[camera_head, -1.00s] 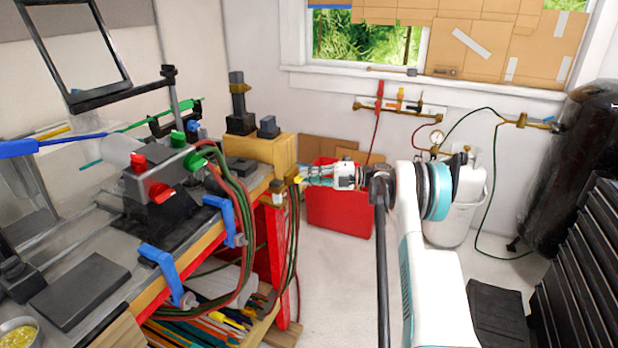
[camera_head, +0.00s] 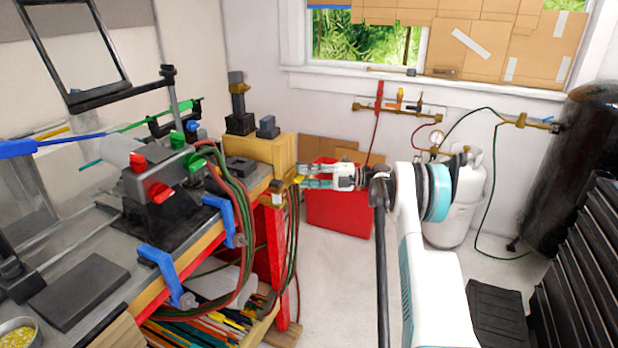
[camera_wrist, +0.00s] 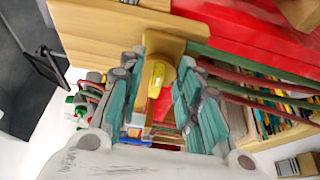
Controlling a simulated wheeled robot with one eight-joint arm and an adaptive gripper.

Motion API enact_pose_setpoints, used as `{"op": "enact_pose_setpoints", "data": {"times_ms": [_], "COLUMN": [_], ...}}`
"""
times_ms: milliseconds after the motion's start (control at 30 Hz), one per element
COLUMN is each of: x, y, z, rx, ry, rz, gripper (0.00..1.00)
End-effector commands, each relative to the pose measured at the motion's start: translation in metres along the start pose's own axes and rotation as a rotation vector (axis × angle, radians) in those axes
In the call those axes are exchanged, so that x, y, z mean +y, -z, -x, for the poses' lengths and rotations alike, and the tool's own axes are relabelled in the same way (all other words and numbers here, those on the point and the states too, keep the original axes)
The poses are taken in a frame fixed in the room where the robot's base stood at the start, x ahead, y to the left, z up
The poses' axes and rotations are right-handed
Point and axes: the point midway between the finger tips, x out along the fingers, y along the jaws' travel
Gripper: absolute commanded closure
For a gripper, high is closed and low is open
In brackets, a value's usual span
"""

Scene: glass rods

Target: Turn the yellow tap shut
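The yellow tap (camera_wrist: 156,78) is at the middle of the wrist view, on a brass fitting (camera_wrist: 163,44) by the bench edge. My gripper (camera_wrist: 162,65) has its teal fingers apart, one on each side of the tap, with a visible gap on both sides. In the head view, my gripper (camera_head: 303,175) reaches left to the bench's corner, and the small yellow tap (camera_head: 297,180) shows at its fingertips. The tap's exact angle is hard to tell there.
Red and green hoses (camera_head: 243,205) hang along the bench edge close to the tap. A wooden block (camera_head: 262,150) stands on the bench corner. A red bin (camera_head: 340,215) is on the floor below my gripper. Open floor lies to the front.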

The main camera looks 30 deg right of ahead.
Motion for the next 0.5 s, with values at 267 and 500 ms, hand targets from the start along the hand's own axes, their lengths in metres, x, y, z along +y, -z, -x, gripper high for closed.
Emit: {"op": "enact_pose_setpoints", "data": {"times_ms": [267,500], "x": [0.0,-0.001], "y": [-0.001,-0.001], "z": [0.029,0.078], "rx": [-0.003,-0.003], "ry": [0.0,0.0], "rz": [0.0,0.0], "gripper": [0.68,0.68]}}
